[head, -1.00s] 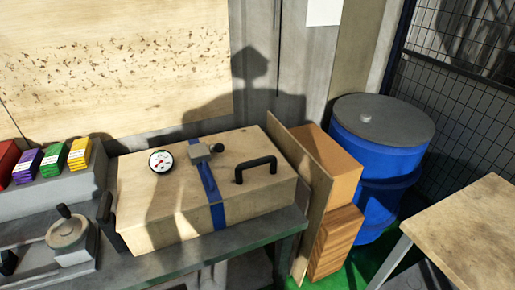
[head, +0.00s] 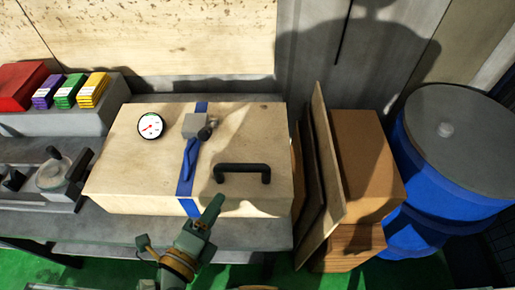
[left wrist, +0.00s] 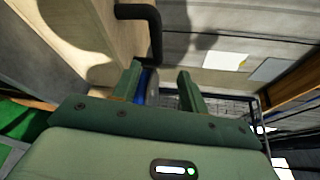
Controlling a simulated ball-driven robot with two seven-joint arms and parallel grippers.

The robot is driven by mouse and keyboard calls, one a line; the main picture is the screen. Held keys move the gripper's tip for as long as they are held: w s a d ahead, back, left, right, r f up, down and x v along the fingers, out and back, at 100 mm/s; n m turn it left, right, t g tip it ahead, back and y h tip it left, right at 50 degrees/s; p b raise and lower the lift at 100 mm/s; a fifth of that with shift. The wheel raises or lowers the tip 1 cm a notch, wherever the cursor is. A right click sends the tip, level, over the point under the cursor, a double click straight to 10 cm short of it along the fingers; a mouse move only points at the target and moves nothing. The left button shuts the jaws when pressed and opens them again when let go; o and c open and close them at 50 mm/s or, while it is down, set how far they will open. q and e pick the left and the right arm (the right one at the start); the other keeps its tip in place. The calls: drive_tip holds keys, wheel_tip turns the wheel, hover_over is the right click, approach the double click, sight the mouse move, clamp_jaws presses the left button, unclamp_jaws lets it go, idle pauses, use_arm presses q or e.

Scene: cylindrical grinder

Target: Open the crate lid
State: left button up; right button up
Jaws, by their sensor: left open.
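The crate (head: 125,178) is a pale wooden box on the grey bench, with its lid (head: 130,150) down. A black bar handle (head: 242,168) sits on the right part of the lid. A blue strap (head: 185,182) with a grey buckle block (head: 195,124) crosses the top. My green left gripper (head: 214,205) is in front of the crate, below and left of the handle. In the left wrist view its fingers (left wrist: 161,85) are apart with nothing between them, and the black handle (left wrist: 153,30) is beyond them. My right gripper is not in view.
A round gauge (head: 151,126) lies on the lid. Colored boxes (head: 66,90) stand on a grey block at left. Leaning boards (head: 322,160), brown boxes (head: 368,160) and a blue drum (head: 455,160) crowd the right. Green floor (head: 60,278) shows in front.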

use_arm(q)
drive_tip(key=n, duration=0.2)
drive_tip(key=n+p, duration=0.1)
drive_tip(key=p, duration=0.1)
hover_over(245, 174)
wheel_tip(245, 174, down, 3)
drive_tip(key=shift+f, duration=0.15)
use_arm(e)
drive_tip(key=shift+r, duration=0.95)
use_arm(q)
drive_tip(key=shift+n, duration=0.3)
clamp_jaws()
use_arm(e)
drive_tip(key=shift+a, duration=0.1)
